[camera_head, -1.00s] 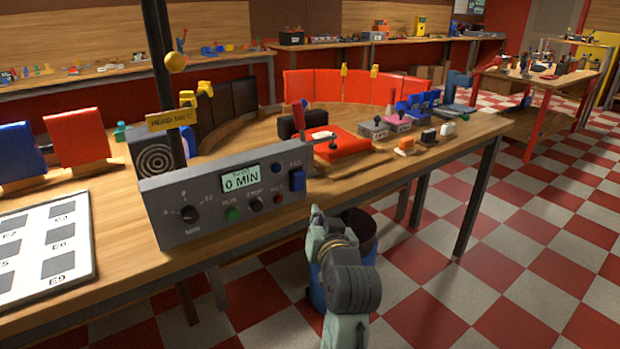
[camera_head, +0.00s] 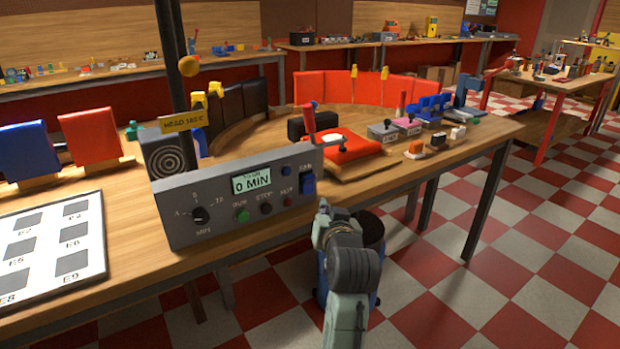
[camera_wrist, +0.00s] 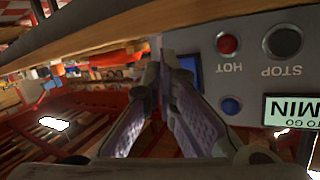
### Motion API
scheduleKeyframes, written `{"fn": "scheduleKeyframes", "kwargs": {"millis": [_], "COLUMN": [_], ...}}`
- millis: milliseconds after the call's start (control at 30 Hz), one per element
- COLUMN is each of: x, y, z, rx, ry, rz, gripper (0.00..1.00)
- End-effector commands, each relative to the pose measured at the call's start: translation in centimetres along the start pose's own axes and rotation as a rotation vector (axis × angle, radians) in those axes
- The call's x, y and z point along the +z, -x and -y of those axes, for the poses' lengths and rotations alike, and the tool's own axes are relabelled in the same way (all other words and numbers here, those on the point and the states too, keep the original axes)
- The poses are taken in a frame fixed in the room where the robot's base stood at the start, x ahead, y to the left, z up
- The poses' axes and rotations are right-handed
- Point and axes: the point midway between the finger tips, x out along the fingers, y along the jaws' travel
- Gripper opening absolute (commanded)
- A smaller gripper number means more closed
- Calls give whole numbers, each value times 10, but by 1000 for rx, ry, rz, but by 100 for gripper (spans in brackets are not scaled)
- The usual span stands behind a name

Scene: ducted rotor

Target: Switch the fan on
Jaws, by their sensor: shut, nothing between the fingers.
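The grey control panel (camera_head: 222,228) stands at the front edge of the wooden table. Its blue FAN switch (camera_head: 308,184) is at the right end, under the FAN label. My gripper (camera_head: 322,208) is just below and right of the switch in the head view, in front of the table edge. In the wrist view my gripper (camera_wrist: 160,64) is shut and empty, its fingertips together beside the blue switch (camera_wrist: 190,68). The right finger partly hides the switch. I cannot tell whether they touch, nor which way the switch is set.
The panel also carries a red HOT button (camera_wrist: 228,43), a dark STOP button (camera_wrist: 283,41), a green RUN button (camera_head: 241,215), a blue light (camera_wrist: 231,105), a dial (camera_head: 200,215) and a display reading 0 MIN (camera_head: 251,181). A dark-topped bin (camera_head: 370,232) stands below.

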Motion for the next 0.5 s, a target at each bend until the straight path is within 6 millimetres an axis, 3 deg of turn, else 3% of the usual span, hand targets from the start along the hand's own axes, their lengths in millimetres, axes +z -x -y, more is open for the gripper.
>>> {"fn": "scheduleKeyframes", "kwargs": {"millis": [200,500], "x": [-17,-21], "y": [-19,-29], "z": [15,21], "rx": [-1,1], "ry": [1,1], "rz": [0,0], "gripper": [0,0]}}
